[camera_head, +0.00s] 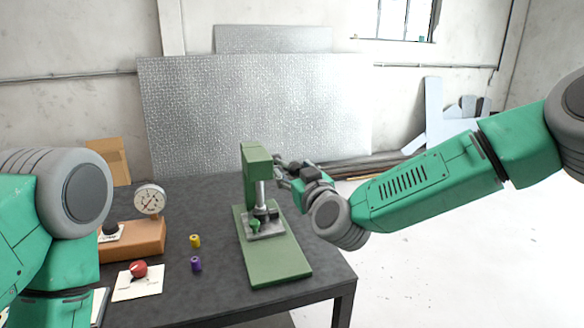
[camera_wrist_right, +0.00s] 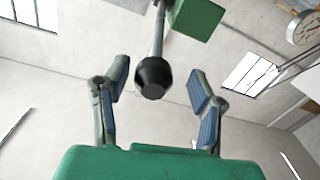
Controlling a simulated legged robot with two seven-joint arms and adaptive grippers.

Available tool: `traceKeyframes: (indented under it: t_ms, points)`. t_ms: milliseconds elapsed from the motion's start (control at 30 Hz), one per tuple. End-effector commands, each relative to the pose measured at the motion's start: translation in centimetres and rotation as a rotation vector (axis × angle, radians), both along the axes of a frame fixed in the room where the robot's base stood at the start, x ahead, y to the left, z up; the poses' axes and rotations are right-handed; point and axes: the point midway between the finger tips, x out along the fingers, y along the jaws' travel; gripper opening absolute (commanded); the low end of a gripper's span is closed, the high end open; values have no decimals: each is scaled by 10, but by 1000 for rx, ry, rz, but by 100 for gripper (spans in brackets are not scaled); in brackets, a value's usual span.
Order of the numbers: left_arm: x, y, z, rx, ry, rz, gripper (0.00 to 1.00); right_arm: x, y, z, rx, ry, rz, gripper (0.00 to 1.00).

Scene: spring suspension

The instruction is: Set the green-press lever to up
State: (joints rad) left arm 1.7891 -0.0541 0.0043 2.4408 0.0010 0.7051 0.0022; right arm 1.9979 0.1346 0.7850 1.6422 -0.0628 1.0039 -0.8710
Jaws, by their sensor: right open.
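The green press (camera_head: 257,163) stands on its green base plate (camera_head: 280,262) on the dark table. Its lever shows in the right wrist view as a metal rod ending in a black knob (camera_wrist_right: 154,78), beside the green press head (camera_wrist_right: 197,18). My right gripper (camera_head: 283,170) is beside the upper right of the press. In the right wrist view my right gripper (camera_wrist_right: 160,83) is open, with the knob in the gap between its two fingers and no clear contact. In the head view the lever is largely hidden by the gripper. My left arm shows, but its gripper does not.
A dial gauge (camera_head: 149,199) stands by an orange-brown block (camera_head: 140,239) on the left. A yellow cylinder (camera_head: 195,241), a purple cylinder (camera_head: 196,264) and a red knob (camera_head: 138,269) on white paper are left of the press. The table (camera_head: 205,187) behind them is clear.

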Motion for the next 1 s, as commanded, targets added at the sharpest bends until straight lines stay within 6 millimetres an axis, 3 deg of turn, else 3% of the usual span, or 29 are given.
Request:
traceKeyframes:
  t_ms: [400,433,567,1000]
  points:
    - [0,0,2,-1,0,-1,40,9,6,-1,-3,1,0,51]
    - [0,0,2,0,0,-1,40,9,7,-1,-3,1,0,48]
    - [0,0,2,0,0,-1,40,9,7,-1,-4,0,0,2]
    - [0,0,4,0,0,-1,40,10,6,9,-2,-3,1,0]
